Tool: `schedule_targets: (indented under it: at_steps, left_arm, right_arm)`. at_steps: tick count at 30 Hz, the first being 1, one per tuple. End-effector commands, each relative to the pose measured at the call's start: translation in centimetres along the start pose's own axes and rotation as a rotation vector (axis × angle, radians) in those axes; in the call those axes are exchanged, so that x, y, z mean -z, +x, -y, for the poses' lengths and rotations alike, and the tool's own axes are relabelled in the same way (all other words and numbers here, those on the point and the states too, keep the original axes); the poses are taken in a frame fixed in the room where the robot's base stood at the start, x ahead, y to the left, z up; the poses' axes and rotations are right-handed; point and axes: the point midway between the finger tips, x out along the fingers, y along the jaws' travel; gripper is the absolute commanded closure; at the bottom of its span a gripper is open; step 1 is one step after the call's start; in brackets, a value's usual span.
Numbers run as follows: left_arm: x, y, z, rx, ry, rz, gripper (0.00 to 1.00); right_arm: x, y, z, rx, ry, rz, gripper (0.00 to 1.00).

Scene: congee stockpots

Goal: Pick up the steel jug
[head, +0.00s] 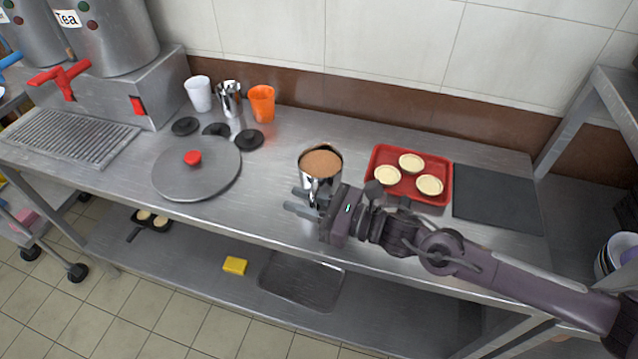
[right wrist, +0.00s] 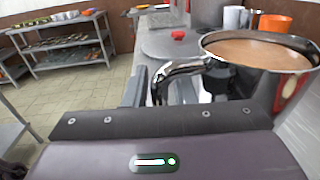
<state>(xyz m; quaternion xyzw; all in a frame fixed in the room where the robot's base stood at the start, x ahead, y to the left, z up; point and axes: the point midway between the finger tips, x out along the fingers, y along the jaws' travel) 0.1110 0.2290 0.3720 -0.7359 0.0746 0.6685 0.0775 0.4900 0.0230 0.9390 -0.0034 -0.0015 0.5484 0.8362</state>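The steel jug (head: 321,166), filled with a brown liquid, stands upright on the steel counter with its handle toward me. In the right wrist view the jug (right wrist: 290,85) is close on the right, its curved handle (right wrist: 180,72) just beyond the gripper's palm. My right gripper (head: 299,201) is at the jug's near side, by the handle. Its two fingers are apart, with the handle appearing to lie between them; contact cannot be told. My left gripper is in neither view.
A red tray (head: 407,196) with three pale tart shells and a dark mat (head: 497,199) lie right of the jug. A round lid (head: 197,172) lies left. A white cup (head: 199,94), small steel vessel (head: 229,98) and orange cup (head: 262,103) stand at the back.

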Motion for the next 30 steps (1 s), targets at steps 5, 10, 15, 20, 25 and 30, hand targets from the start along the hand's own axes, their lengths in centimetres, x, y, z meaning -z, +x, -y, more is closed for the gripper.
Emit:
schedule_targets:
  at_steps: [5, 10, 15, 20, 25, 30]
  left_arm:
    - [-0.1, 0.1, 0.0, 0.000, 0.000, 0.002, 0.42]
    - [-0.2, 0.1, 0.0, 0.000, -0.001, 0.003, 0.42]
    - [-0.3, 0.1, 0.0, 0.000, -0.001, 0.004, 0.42]
    - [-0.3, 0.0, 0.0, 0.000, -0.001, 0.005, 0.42]
    - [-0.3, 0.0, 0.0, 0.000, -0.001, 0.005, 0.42]
    - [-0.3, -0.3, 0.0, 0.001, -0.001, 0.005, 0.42]
  right_arm:
    - [0.0, 0.0, 0.0, 0.000, 0.000, 0.000, 0.78]
    - [0.0, 0.0, 0.0, 0.000, 0.000, 0.000, 1.00]
    - [0.0, 0.0, 0.0, 0.000, 0.000, 0.000, 1.00]
    - [-0.3, 0.0, 0.1, 0.000, -0.005, 0.007, 1.00]
    - [-0.4, 0.0, 0.1, 0.000, -0.005, 0.007, 1.00]
    - [-1.2, 0.0, 0.6, 0.002, -0.007, 0.007, 1.00]
